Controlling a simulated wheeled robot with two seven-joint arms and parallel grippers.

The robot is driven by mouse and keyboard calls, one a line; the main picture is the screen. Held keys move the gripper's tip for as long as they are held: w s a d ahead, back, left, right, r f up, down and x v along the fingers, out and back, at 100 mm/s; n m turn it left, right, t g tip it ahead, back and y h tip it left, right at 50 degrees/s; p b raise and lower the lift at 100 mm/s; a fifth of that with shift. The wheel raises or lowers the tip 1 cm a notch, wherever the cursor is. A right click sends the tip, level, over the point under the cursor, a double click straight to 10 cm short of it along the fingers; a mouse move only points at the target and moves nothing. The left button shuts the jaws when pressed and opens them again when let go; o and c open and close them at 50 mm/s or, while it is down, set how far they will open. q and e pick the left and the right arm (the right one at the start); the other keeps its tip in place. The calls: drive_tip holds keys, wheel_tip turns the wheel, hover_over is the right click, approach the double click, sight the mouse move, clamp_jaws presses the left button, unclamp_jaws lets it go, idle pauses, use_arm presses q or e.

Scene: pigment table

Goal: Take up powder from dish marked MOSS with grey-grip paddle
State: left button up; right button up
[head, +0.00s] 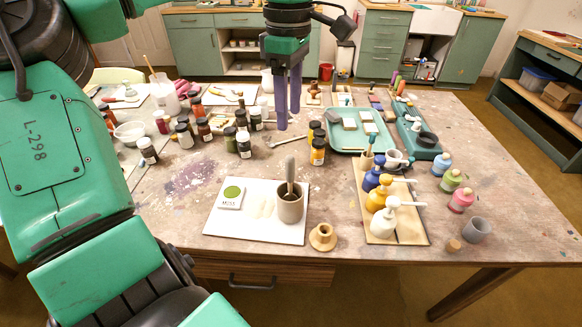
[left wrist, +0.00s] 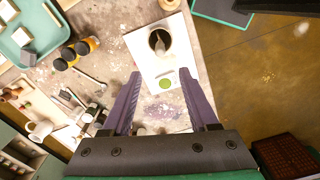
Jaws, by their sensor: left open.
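The dish marked MOSS (head: 231,195) is a white square holding green powder, on the left part of a white board (head: 257,228). Its green powder also shows in the left wrist view (left wrist: 166,83). The grey-grip paddle (head: 290,172) stands upright in a taupe cup (head: 291,206) on the board's right part, grip up; its lower end is hidden in the cup. The cup shows from above in the left wrist view (left wrist: 159,40). My left gripper (head: 288,112) is open and empty, pointing down above the table, behind and above the cup. My right gripper is not in view.
Dark-capped bottles (head: 244,144) stand left of centre, with yellow ones (head: 318,150) nearer the middle. A tan tray (head: 410,233) with pump bottles is right of the board. A small tan pot (head: 323,237) stands close by the board's right edge.

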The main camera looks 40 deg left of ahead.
sight(290, 157)
use_arm(q)
wheel_tip(290, 157, down, 14)
drive_tip(key=shift+r, duration=0.1)
clamp_jaws()
